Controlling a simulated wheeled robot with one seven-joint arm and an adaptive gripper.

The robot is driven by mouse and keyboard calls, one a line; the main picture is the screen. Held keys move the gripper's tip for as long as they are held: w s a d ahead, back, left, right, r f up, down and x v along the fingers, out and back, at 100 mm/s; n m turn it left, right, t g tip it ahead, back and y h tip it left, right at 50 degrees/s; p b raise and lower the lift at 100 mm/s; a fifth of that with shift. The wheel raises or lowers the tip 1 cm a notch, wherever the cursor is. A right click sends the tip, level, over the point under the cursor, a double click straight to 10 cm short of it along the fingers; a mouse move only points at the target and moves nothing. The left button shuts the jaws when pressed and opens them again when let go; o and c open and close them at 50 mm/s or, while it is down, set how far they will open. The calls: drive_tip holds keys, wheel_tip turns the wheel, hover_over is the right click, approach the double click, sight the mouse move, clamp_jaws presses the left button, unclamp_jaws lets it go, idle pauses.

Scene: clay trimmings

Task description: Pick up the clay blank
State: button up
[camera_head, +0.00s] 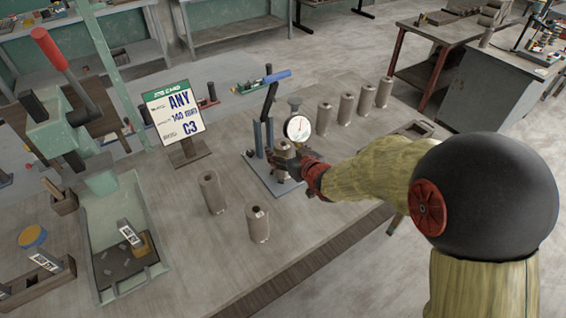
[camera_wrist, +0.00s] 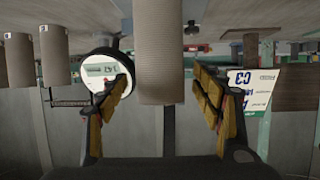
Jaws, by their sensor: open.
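A grey-brown cylindrical clay blank (camera_head: 283,149) stands on the blue-grey plate (camera_head: 262,180) of the gauge stand, partly hidden by my gripper (camera_head: 288,164). My gripper reaches it from the right in the head view. In the wrist view, which is upside down, the clay blank (camera_wrist: 160,50) hangs in the middle between the two yellow-padded fingers. My fingers are open, with a visible gap on each side of the blank. The round dial gauge (camera_head: 298,127) sits just behind the blank; its white face (camera_wrist: 98,72) shows beside the left finger.
Two blanks, one here (camera_head: 212,193) and one nearer (camera_head: 258,225), stand left of the stand. Several more (camera_head: 345,106) stand in a row behind. The table's front is clear.

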drive_tip(key=shift+w+a+f, duration=0.15)
drive_tip(key=shift+w+a, duration=0.15)
drive_tip(key=shift+w, duration=0.25)
drive_tip(key=shift+c, duration=0.3)
clamp_jaws()
idle(0.4)
